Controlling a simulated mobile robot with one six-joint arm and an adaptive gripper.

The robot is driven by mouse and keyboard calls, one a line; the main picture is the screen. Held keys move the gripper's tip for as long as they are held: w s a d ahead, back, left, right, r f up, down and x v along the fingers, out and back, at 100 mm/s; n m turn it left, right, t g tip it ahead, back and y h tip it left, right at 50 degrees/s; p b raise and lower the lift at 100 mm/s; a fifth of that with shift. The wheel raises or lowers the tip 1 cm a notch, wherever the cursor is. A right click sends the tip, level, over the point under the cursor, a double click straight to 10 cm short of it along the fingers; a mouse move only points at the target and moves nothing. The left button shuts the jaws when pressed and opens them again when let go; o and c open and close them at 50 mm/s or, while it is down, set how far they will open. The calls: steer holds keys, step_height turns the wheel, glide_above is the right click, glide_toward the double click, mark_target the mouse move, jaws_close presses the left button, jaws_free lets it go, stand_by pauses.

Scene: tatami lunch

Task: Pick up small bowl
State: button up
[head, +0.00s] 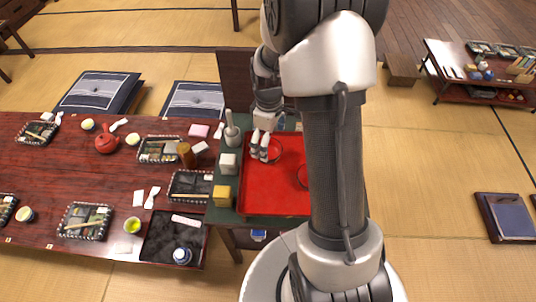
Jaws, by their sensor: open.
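My gripper (260,152) is over the red tray (258,190), with its fingers pointing down and open. A small dark red bowl (277,152) lies at the fingertips, partly hidden by them. I cannot tell whether a finger is inside its rim or in front of it, or whether they touch. A second red bowl (302,177) is on the tray to the lower right, partly hidden behind my arm. Which bowl the task names is not clear from the view.
A long low table (110,175) at left holds several lunch boxes, a red teapot (106,144) and cups. Tatami at right is mostly clear.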

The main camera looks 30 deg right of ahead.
steer(key=f+b, duration=0.1)
steer(key=f, duration=0.1)
steer(key=f+b, duration=0.1)
steer(key=f, duration=0.1)
steer(key=shift+s+a+f, duration=0.1)
steer(key=shift+a+f, duration=0.1)
steer(key=shift+f, duration=0.15)
steer(key=shift+r, duration=0.1)
steer(key=shift+c, duration=0.5)
steer(key=c, duration=1.1)
